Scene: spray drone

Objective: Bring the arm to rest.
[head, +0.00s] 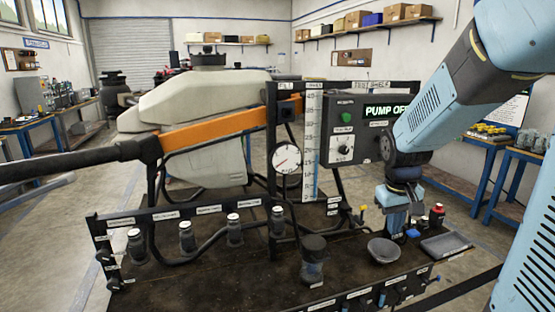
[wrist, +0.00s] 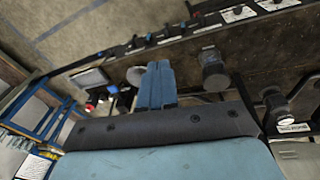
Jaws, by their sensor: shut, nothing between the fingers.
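My blue arm comes in from the right in the head view and bends down over the right end of the dark bench (head: 190,285). My gripper (head: 396,232) points down there, close to a grey round dish (head: 384,251). In the wrist view my gripper (wrist: 156,68) shows its two blue fingers pressed together with nothing between them. Whether the fingertips touch the bench is hard to tell. A pump box (head: 355,130) with a green "PUMP OFF" display stands behind the arm, and the arm partly covers it.
A grey tray (head: 446,245) and a red-capped bottle (head: 436,215) are right of my gripper. A dark jar (head: 313,262) stands to the left. A gauge (head: 287,158) and tall scale (head: 312,140) rise behind. The drone's white tank (head: 200,105) fills the left. Open floor lies beyond.

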